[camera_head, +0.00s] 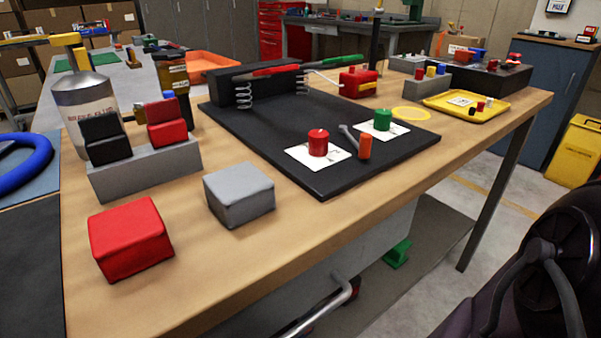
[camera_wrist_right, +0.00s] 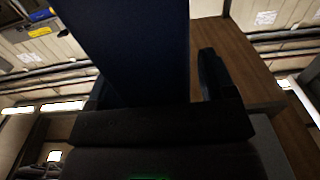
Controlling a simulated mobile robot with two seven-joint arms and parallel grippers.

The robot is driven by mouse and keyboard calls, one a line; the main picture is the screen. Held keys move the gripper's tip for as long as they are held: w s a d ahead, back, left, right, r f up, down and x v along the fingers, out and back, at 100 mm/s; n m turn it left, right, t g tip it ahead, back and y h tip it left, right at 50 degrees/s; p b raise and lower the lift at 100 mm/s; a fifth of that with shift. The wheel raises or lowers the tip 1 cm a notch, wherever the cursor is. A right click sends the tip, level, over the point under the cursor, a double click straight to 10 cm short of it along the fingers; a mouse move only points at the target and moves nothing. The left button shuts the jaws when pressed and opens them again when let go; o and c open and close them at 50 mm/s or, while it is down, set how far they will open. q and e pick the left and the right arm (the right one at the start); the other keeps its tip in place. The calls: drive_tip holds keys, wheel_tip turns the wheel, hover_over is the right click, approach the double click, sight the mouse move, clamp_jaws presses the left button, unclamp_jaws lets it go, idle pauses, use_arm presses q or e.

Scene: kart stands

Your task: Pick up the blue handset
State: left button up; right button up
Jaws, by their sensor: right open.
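I cannot make out a clear blue handset in either view. In the head view, a dark blue piece (camera_head: 187,109) shows partly behind a red seat-like piece (camera_head: 167,122); I cannot tell what it is. The red piece and a black one (camera_head: 106,139) sit on a grey block (camera_head: 146,172) at the left of the wooden table. My right gripper (camera_wrist_right: 155,88) shows in its wrist view as dark open fingers. A broad dark blue surface (camera_wrist_right: 135,45) shows between or beyond them; I cannot tell which. My left gripper is out of view.
A red block (camera_head: 130,238) and a grey block (camera_head: 240,195) stand at the front of the wooden table (camera_head: 300,225). A black board (camera_head: 300,165) carries springs, red and green knobs. A silver canister (camera_head: 82,100) stands behind the grey block. A yellow tray (camera_head: 440,108) lies far right.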

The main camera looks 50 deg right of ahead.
clamp_jaws()
idle(0.4)
